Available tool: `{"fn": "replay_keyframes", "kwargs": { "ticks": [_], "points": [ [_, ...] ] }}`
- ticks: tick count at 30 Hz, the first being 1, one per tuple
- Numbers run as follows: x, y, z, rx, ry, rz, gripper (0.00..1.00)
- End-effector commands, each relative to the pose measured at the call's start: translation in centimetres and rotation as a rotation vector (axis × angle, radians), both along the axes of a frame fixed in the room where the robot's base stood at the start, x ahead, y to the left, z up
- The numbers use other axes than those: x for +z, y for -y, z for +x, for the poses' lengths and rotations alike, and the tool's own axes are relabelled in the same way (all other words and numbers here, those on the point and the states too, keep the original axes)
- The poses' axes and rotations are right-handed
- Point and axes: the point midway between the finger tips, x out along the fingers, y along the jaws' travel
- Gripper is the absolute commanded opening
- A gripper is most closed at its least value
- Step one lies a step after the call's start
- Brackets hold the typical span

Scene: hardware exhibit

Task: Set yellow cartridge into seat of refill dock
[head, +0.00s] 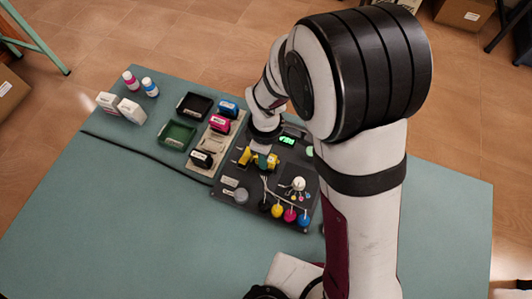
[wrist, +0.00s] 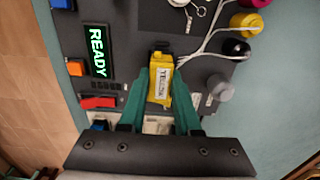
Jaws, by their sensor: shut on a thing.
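The yellow cartridge (wrist: 159,88) is between the two green fingers of my gripper (wrist: 161,78), which is shut on it. In the head view, yellow parts of the cartridge (head: 244,155) show beside the fingers of my gripper (head: 261,160), low over the refill dock. The refill dock (head: 228,184) is a dark panel with a lit display (head: 287,141), which reads READY in the wrist view (wrist: 97,52). The seat is hidden below the cartridge and fingers. I cannot tell whether the cartridge touches it.
A beige rack (head: 222,143) left of the dock holds blue (head: 228,108), magenta (head: 219,123) and black (head: 201,159) cartridges. A black tray (head: 194,106) and a green tray (head: 177,135) stand farther left. Coloured knobs and pale cables (wrist: 208,40) lie on the dock near the cartridge.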

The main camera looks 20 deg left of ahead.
Motion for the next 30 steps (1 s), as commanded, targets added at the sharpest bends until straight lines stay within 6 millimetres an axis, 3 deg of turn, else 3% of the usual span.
{"fn": "replay_keyframes", "kwargs": {
  "ticks": [30],
  "points": [
    [-1.1, 0.0, 0.0, -0.001, -0.001, 0.0, 0.0]
  ]
}}
